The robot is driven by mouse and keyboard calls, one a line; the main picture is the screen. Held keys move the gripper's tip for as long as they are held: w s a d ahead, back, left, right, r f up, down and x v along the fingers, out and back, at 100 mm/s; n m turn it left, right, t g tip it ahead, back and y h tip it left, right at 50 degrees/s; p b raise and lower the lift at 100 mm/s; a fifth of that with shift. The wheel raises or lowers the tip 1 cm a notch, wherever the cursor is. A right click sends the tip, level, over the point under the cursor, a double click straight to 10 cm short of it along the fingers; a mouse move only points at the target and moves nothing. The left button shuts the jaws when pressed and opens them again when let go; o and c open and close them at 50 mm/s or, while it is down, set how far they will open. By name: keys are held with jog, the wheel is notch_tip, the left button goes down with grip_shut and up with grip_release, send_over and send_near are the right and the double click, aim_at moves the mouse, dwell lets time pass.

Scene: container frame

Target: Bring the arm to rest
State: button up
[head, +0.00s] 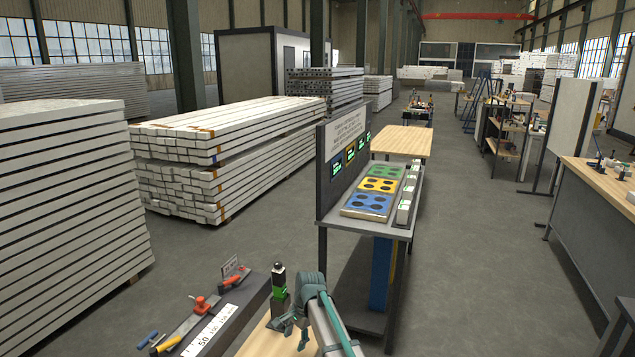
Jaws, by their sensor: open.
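My arm (325,318) reaches up from the bottom edge of the head view and bends at a grey-green joint. My gripper (286,332) hangs from it to the lower left, over a light wooden tabletop (262,345). It is open, and I see nothing held in it. A black and green upright device (279,288) stands just behind and left of the gripper; whether they touch cannot be told from this angle.
A dark bench (238,318) with red- and blue-handled tools lies left of the gripper. A grey workstation (398,233) with blue and yellow trays and a sign panel (345,145) stands beyond. Stacked white beams (220,150) fill the left. The right aisle floor (470,260) is clear.

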jog(key=s+d+f+n+h, duration=0.1)
jog(key=s+d+f+n, duration=0.45)
jog(key=s+d, duration=0.7)
jog(key=s+d+f+n+h, duration=0.2)
jog(key=s+d+f+n, duration=0.3)
jog(key=s+d, duration=0.8)
jog(key=s+f+g+b, duration=0.1)
jog(key=s+f+g, duration=0.2)
jog(key=s+f, duration=0.7)
jog(key=s+a+f+m+g+b, duration=0.1)
jog(key=s+f+g, duration=0.2)
jog(key=s+f, duration=0.8)
jog(key=s, duration=0.8)
jog(key=shift+s+a+f+g, duration=0.2)
jog(key=shift+s+g, duration=0.1)
jog(key=shift+g, duration=0.1)
